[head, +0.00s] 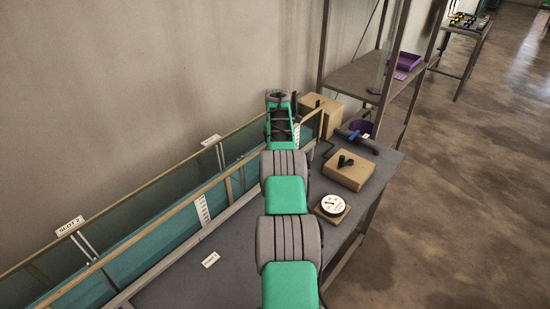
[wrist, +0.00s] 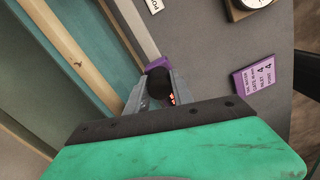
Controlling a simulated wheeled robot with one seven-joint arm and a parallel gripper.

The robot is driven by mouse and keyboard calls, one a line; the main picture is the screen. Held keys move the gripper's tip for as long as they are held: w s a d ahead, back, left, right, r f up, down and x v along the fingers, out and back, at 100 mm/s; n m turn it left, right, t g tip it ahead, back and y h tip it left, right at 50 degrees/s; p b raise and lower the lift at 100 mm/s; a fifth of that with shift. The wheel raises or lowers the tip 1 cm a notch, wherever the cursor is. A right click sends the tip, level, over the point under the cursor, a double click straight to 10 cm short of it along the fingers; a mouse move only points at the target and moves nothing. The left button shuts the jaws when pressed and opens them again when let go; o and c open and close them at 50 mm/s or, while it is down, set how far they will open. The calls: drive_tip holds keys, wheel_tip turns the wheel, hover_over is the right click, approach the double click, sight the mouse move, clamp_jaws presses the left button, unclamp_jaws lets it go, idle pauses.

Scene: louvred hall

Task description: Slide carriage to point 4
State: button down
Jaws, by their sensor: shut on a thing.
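In the wrist view my gripper (wrist: 156,92) is shut on a dark round knob (wrist: 159,82). A purple part (wrist: 147,50) shows just beyond the knob; I cannot tell whether it belongs to the carriage. The carriage body is mostly hidden by my gripper. A pale wooden rail (wrist: 62,45) runs beside the teal channel on the left. In the head view my green and grey arm reaches over the bench and hides my gripper's fingertips. A purple card (wrist: 258,77) on the bench bears a printed 4 on more than one line.
A slot label (head: 70,226) stands by the glass-sided channel. Shelving (head: 360,77) stands behind.

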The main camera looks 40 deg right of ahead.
drive_tip(key=c, duration=1.1)
unclamp_jaws()
wheel_tip(320, 180, up, 8)
drive_tip(key=shift+f, duration=0.1)
